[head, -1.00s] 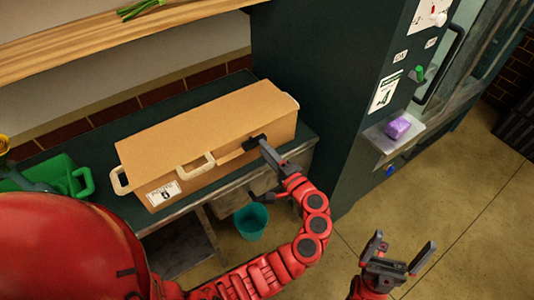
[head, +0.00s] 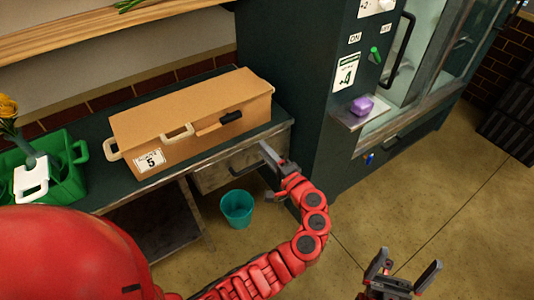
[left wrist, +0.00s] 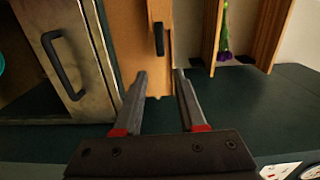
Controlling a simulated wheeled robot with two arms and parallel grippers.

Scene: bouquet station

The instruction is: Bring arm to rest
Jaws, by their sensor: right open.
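My left gripper (head: 267,170) is open and empty, in front of the bench edge and below the cardboard box's front side. Its two fingers (left wrist: 160,85) stand apart in the left wrist view with nothing between them. My right gripper (head: 403,273) is open and empty over the floor at the lower right. The tan cardboard box (head: 190,108) lies closed on the bench, with pale handles and a black handle (head: 231,117) on its front. The black handle also shows in the left wrist view (left wrist: 158,38), apart from the fingers.
The dark green bench (head: 85,198) has a drawer (head: 240,160) close to my left gripper. A green crate (head: 70,180) stands left of the box. A teal bucket (head: 236,208) is on the floor. A dark cabinet with a purple block (head: 362,105) on its ledge stands right.

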